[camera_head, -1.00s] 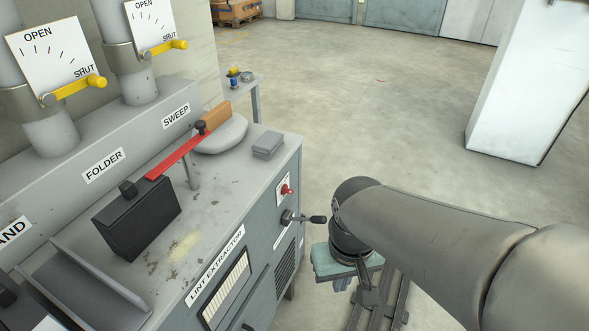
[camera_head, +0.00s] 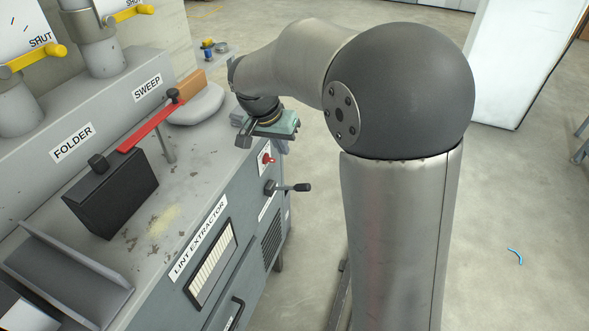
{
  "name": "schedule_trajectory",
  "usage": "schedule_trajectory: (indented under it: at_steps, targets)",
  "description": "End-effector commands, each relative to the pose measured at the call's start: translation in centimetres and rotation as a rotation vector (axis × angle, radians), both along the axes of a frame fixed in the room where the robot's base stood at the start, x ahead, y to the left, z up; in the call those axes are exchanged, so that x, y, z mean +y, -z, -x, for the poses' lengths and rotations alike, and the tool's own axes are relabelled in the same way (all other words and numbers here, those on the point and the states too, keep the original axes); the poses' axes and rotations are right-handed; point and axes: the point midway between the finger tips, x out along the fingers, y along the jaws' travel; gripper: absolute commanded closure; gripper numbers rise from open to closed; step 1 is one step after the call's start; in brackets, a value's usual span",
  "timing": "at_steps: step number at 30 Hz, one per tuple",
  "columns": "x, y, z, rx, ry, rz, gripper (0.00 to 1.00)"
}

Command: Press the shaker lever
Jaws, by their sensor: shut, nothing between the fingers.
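A lever with a black handle (camera_head: 290,187) sticks out from the front of the lint extractor cabinet (camera_head: 190,285), below a red switch. I take it for the shaker lever; no label naming it is readable. My gripper (camera_head: 246,138), under a teal body, is at the cabinet's right top edge, above and a little left of the lever and apart from it. It is shut and empty. Its fingers are small and partly hidden by the teal body.
A red switch (camera_head: 267,159) sits just above the lever.

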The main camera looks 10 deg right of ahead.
Motion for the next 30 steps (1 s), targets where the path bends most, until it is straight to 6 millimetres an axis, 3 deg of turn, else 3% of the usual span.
schedule_trajectory:
  at_steps: [3, 16, 20, 30]
  targets:
    - [0.3, 0.1, -0.9, -0.015, 0.022, 0.004, 1.00]
    - [0.0, 0.8, -0.9, -0.012, 0.024, 0.005, 1.00]
    - [-0.5, 2.6, -1.2, -0.010, 0.024, 0.006, 1.00]
    - [-2.6, 9.4, -2.3, -0.009, 0.023, 0.005, 1.00]
